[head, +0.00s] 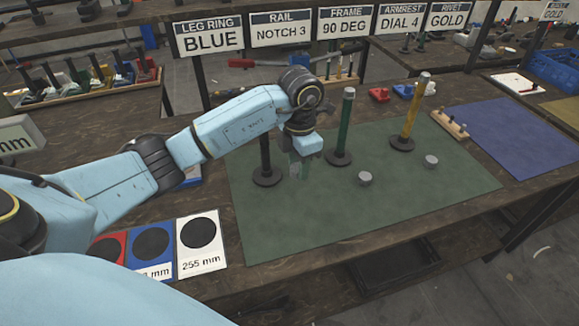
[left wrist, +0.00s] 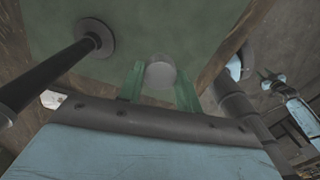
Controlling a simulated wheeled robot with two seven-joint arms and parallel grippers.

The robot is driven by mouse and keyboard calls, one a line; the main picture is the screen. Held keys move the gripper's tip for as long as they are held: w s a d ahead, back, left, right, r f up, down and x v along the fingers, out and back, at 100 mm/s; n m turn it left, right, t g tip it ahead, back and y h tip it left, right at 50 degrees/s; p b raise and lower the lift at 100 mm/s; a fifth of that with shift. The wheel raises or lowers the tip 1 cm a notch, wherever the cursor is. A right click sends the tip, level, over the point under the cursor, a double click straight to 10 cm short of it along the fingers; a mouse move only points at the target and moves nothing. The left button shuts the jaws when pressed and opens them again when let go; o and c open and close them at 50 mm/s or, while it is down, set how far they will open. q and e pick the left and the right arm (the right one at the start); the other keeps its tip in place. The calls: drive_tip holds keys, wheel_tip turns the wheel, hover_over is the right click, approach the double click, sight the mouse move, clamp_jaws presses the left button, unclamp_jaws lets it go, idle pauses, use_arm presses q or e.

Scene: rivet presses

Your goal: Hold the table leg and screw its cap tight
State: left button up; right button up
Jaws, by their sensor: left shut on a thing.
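Three table legs stand upright on round dark bases on the green mat (head: 300,235): a black leg (head: 265,150), a green leg (head: 345,125) and a yellow leg (head: 411,112). My left gripper (head: 301,172) points down between the black and green legs. In the left wrist view its green fingers (left wrist: 160,88) are shut on a grey round cap (left wrist: 160,72). The black leg (left wrist: 45,75) stands beside them, apart. Two more grey caps lie on the mat, a nearer one (head: 365,178) and a farther one (head: 431,161).
White, blue and red cards (head: 202,259) with black discs lie at the mat's left front. A blue mat (head: 520,135) and a small wooden rack (head: 449,126) lie to the right. Labelled signs (head: 345,24) stand behind. The mat's front right is clear.

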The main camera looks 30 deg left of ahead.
use_arm(q)
drive_tip(key=s+d+r+m, duration=0.3)
drive_tip(key=m, duration=1.2)
drive_tip(key=s+d+r+m, duration=0.2)
drive_tip(key=d+r+m, duration=0.1)
drive_tip(key=m, duration=1.1)
drive_tip(key=shift+s+d+r+m, duration=0.15)
drive_tip(key=shift+s+d+m, duration=0.05)
drive_tip(key=shift+s+m, duration=0.2)
drive_tip(key=shift+a, duration=0.15)
